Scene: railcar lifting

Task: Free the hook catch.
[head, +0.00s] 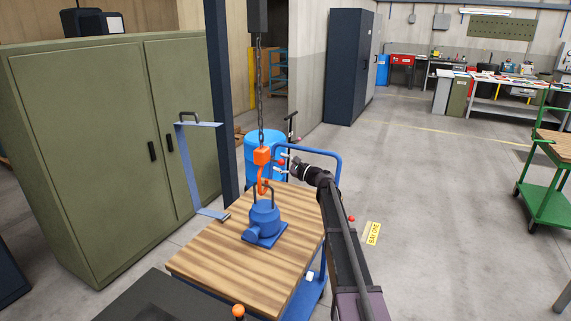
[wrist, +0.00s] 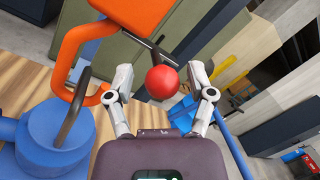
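The orange hook (head: 262,185) hangs from an orange block (head: 262,156) on a chain, above a blue housing (head: 264,218) with a dark lifting eye. In the wrist view the hook (wrist: 68,60) curves down beside the dark eye (wrist: 74,108); whether it passes through the eye is unclear. A dark lever runs from the block to a red ball knob (wrist: 162,82), apparently the catch's handle. My gripper (wrist: 160,75) is open, with one finger on each side of the knob and visible gaps. In the head view my gripper (head: 279,169) is right of the hook.
The housing stands on a wood-topped cart (head: 205,260) with a blue handle rail (head: 338,165) close to my arm. Green cabinets (head: 110,140) and a dark post stand behind.

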